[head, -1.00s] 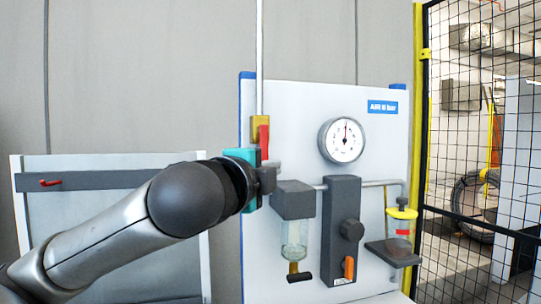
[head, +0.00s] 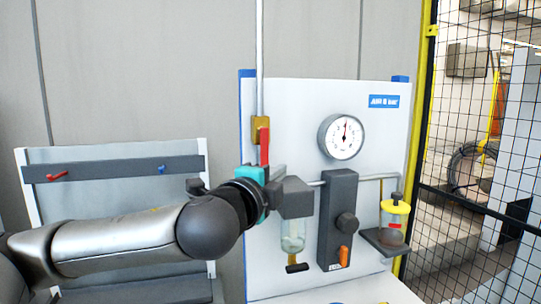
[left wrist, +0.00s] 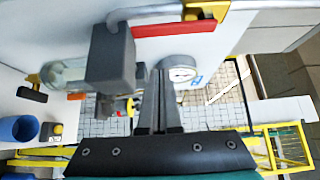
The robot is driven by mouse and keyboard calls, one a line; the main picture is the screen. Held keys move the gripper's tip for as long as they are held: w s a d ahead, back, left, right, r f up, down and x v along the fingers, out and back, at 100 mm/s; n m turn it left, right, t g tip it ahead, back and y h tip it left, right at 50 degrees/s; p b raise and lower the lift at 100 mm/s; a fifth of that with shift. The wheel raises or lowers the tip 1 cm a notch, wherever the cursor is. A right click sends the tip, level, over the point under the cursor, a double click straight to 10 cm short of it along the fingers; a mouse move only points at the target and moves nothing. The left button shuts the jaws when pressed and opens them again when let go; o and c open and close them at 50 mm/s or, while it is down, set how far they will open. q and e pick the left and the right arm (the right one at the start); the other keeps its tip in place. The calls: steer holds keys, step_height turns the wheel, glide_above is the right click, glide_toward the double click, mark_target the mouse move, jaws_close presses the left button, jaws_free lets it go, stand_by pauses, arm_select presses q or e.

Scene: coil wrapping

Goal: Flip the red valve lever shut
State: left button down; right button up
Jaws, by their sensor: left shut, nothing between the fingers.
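The red valve lever (head: 264,147) points straight down, in line with the vertical pipe, from the brass valve body (head: 260,124) on the white panel. In the left wrist view the red lever (left wrist: 178,30) lies across the top, joined to the yellow valve body (left wrist: 208,9). My left gripper (head: 280,172) is shut and empty, just below and right of the lever's lower end. Its two fingers (left wrist: 157,92) lie together in the left wrist view, with a gap in the picture between them and the lever. Whether they touch it in depth I cannot tell. My right gripper is not in view.
A grey filter block (head: 292,197) with a clear bowl stands close right of my left gripper. The pressure gauge (head: 341,136), a dark regulator block (head: 338,220) and a yellow-capped jar (head: 396,205) are farther right. A mesh fence (head: 480,150) bounds the right side.

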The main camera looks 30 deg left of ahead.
mark_target(264, 153)
arm_select(q)
steer(key=w, duration=0.2)
steer(key=w+p, duration=0.1)
steer(key=w, duration=0.1)
steer(key=w+a, duration=0.1)
steer(key=w, duration=0.1)
steer(key=shift+w+a, duration=0.1)
steer(key=shift+w, duration=0.2)
steer(key=shift+s+a+f, duration=0.1)
steer(key=shift+s+a, duration=0.55)
steer(key=shift+s, duration=0.15)
steer(key=shift+s+a, duration=0.6)
steer(key=shift+s, duration=0.2)
steer(key=shift+a, duration=0.1)
